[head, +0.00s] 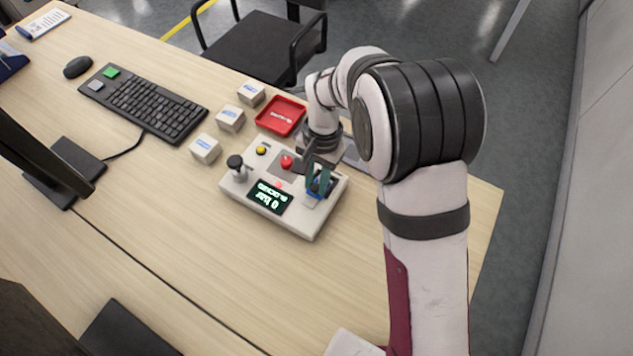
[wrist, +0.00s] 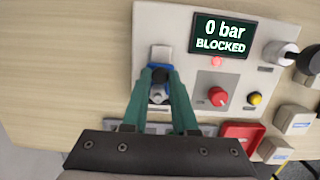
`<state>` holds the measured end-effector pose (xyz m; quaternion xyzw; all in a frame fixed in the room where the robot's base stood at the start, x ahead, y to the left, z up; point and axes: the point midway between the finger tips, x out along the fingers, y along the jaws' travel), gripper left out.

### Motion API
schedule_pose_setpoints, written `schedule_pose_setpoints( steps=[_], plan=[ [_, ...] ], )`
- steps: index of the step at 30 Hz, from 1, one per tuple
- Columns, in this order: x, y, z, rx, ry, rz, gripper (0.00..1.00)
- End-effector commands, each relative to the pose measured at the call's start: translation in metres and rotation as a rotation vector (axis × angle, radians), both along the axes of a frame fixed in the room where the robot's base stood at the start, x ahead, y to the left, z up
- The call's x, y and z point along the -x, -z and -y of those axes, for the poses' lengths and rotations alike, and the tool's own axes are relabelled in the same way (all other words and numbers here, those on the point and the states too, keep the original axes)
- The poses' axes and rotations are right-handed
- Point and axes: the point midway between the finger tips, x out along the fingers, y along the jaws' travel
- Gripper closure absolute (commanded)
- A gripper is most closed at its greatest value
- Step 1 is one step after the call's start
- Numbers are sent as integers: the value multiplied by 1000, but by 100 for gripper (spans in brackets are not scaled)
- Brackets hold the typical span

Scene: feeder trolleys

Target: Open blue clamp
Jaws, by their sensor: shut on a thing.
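The blue clamp (head: 315,193) sits at the right end of the light grey control box (head: 300,225). In the wrist view the clamp (wrist: 152,68) shows blue below a pale block, with metal parts beneath. My gripper (wrist: 160,76) has its green fingers converging at the clamp, shut on a dark part of it between the tips. In the head view my gripper (head: 321,182) comes down over the clamp and partly hides it. The display (wrist: 224,35) reads "0 bar BLOCKED", with a red light (wrist: 216,61) lit below it.
The box also carries a red knob (wrist: 217,96), a yellow button (wrist: 254,99) and a black-topped lever (head: 236,165). A red tray (head: 280,116) and small white boxes (head: 206,149) stand behind it. A keyboard (head: 145,103) lies left. The table in front is clear.

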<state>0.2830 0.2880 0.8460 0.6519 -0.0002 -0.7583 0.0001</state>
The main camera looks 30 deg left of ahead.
Motion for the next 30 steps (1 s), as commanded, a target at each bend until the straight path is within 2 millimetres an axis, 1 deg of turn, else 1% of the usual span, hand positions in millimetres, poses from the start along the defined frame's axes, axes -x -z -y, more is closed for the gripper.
schedule_pose_setpoints(
  steps=[19, 20, 21, 24, 30],
  plan=[
    [26, -1, 0, -1, 0, 0, 100],
    [27, -1, 0, -1, 0, 0, 72],
    [26, -1, 0, -2, 0, 0, 65],
    [26, 0, 0, -1, 0, 0, 48],
    [26, 0, 0, -1, 0, 1, 48]
  ],
)
